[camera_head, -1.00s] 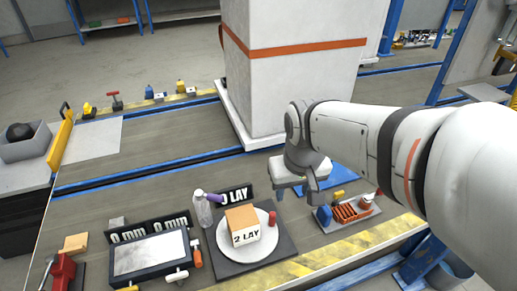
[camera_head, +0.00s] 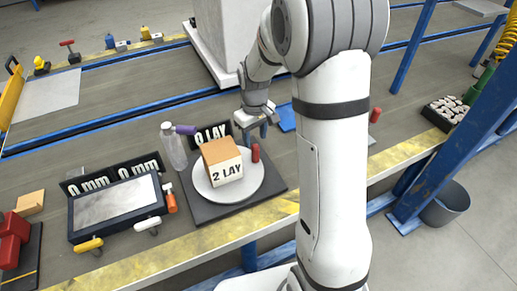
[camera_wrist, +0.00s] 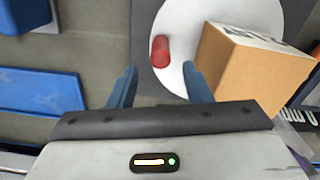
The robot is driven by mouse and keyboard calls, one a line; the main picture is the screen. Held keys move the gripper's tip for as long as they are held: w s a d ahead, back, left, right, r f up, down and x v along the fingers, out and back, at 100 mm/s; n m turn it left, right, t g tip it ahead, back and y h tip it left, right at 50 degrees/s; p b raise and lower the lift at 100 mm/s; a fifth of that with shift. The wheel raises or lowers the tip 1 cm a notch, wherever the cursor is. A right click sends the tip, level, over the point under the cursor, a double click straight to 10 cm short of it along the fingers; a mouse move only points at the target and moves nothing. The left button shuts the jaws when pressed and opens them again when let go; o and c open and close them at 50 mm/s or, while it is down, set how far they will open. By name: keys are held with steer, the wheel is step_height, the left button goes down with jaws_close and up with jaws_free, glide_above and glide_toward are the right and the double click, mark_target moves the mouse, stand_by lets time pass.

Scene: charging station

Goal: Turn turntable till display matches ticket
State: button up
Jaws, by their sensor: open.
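The round white turntable (camera_head: 252,187) sits on a dark square base (camera_head: 278,189). A cardboard box (camera_head: 221,152) stands on it, with a white label reading "2 LAY" (camera_head: 227,171). A red upright knob (camera_head: 255,152) stands near the turntable's right rim; in the wrist view the red knob (camera_wrist: 159,51) lies ahead of my fingers. The black display (camera_head: 211,134) behind reads "0 LAY". My gripper (camera_head: 257,128) is just behind and right of the knob, open and empty; in the wrist view its blue fingers (camera_wrist: 160,88) are apart, the right one near the turntable rim.
A clear bottle with a purple nozzle (camera_head: 174,146) stands left of the turntable. Further left are a framed panel (camera_head: 115,201) and displays reading "0 mm" (camera_head: 88,186). A blue tray (camera_wrist: 40,78) lies left in the wrist view. A tall white wrapped load stands behind.

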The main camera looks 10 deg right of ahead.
mark_target(257, 145)
step_height(257, 145, down, 5)
steer(key=shift+f+b, duration=0.1)
steer(key=shift+b, duration=0.5)
jaws_close()
steer(key=shift+d, duration=0.25)
